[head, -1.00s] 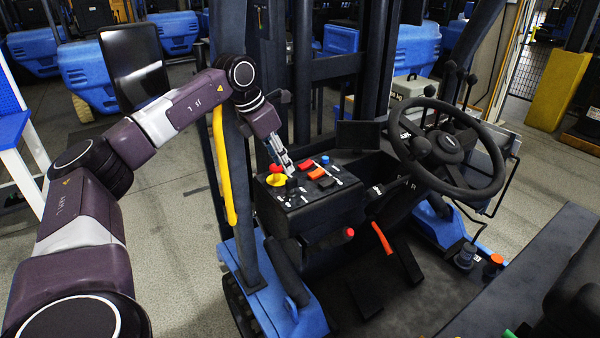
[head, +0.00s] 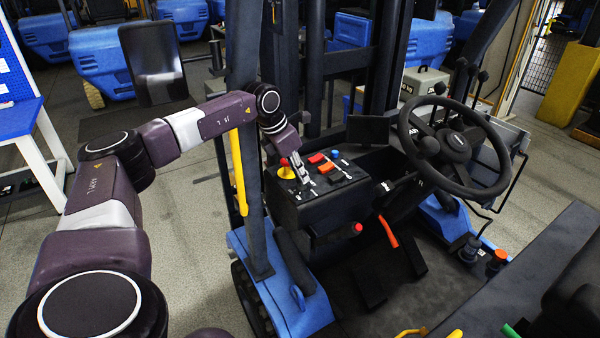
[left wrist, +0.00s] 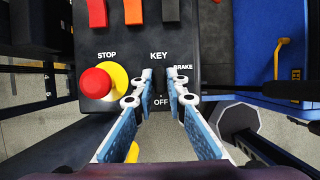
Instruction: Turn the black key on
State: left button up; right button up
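The black key is on the dark control panel (head: 302,213), between the labels KEY and OFF in the left wrist view. It is hard to make out against the dark panel. My left gripper (head: 304,179) reaches down to the panel from above. In the left wrist view my left gripper (left wrist: 160,84) has its two fingers apart, one on each side of the key's place. I cannot tell whether they touch the key. The label ON is not visible. My right gripper is not in view.
A red stop button (left wrist: 95,83) on a yellow base stands just left of the fingers. Red and orange switches (left wrist: 134,10) line the panel's far side. A dark mast post rises beside my left arm. The steering wheel (head: 453,147) is to the right.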

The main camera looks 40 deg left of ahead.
pick_arm(q)
grip_shut()
jog(key=shift+f+m+h+b, duration=0.1)
jog(key=shift+m+h+b, duration=0.2)
jog(key=shift+m, duration=0.4)
jog(key=shift+w+a+m+h, duration=0.1)
jog(key=shift+m+h, duration=0.2)
jog(key=shift+m, duration=0.6)
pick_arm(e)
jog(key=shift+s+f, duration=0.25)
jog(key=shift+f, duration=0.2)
pick_arm(q)
jog(key=o, duration=0.6)
grip_release()
jog(key=shift+c, duration=0.2)
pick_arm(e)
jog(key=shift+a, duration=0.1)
